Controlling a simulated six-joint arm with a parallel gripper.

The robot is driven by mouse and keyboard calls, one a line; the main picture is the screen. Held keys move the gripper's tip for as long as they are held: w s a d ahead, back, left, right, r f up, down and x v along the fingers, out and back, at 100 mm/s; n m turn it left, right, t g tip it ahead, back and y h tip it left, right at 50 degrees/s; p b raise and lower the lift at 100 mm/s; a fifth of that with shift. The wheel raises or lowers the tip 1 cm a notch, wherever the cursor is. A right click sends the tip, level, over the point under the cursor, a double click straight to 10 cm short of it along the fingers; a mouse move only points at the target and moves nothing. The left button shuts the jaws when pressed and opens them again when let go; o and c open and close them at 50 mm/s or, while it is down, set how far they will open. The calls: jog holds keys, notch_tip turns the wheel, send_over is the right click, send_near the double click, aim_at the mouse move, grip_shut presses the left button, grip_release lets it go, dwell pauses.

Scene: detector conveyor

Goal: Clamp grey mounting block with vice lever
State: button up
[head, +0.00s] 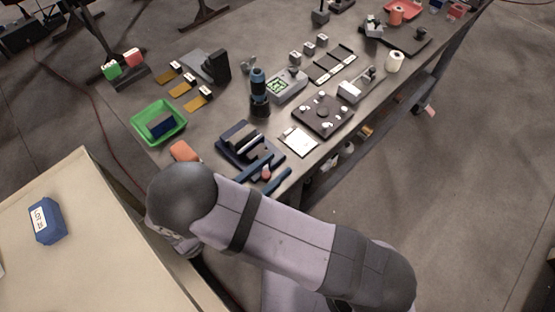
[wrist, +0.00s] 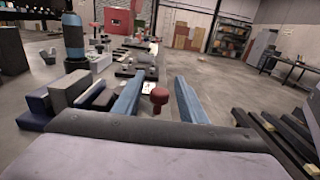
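The dark blue vice (head: 236,142) sits on the near end of the grey bench, and its blue side also shows at left in the wrist view (wrist: 36,107). A grey block (wrist: 69,88), which looks like the mounting block, stands between dark parts of the vice. A red round knob on a stem, apparently the vice lever's end (wrist: 159,95), stands upright in the wrist view and shows small in the head view (head: 266,173). My gripper (head: 268,172) is open, its two blue fingers on either side of the knob. I cannot tell whether either finger touches it. The lever's lower part is hidden.
A white card (head: 299,141) and a black plate with several knobs (head: 323,128) lie beyond the vice. A blue-black cylinder (head: 259,91) stands behind it. A green tray (head: 148,134) is at left. A cream table (head: 90,250) bears a blue labelled box (head: 46,221).

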jog(key=shift+x, duration=0.95)
grip_shut()
jog(key=shift+p, duration=0.3)
jog(key=shift+w+d+r+n+t+y+p, duration=0.1)
jog(key=shift+d+n+t+y+p, duration=0.05)
jog(key=shift+n+t+y, duration=0.25)
jog(key=shift+w+d+r+n+t+y+p, duration=0.15)
jog(key=shift+n+t+y, duration=0.15)
jog(key=shift+y, duration=0.2)
jog(key=shift+w+d+f+n+t+y, duration=0.1)
jog(key=shift+w+d+n+t+y, duration=0.1)
jog(key=shift+n+t+y, duration=0.35)
jog(key=shift+w+d+n+t+y, duration=0.2)
jog(key=shift+n+y, duration=0.25)
jog(key=shift+y, duration=0.35)
jog(key=shift+w+f+n+t+y, duration=0.1)
jog(key=shift+w+n+t+y, duration=0.05)
jog(key=shift+n+t+y, duration=0.45)
grip_release()
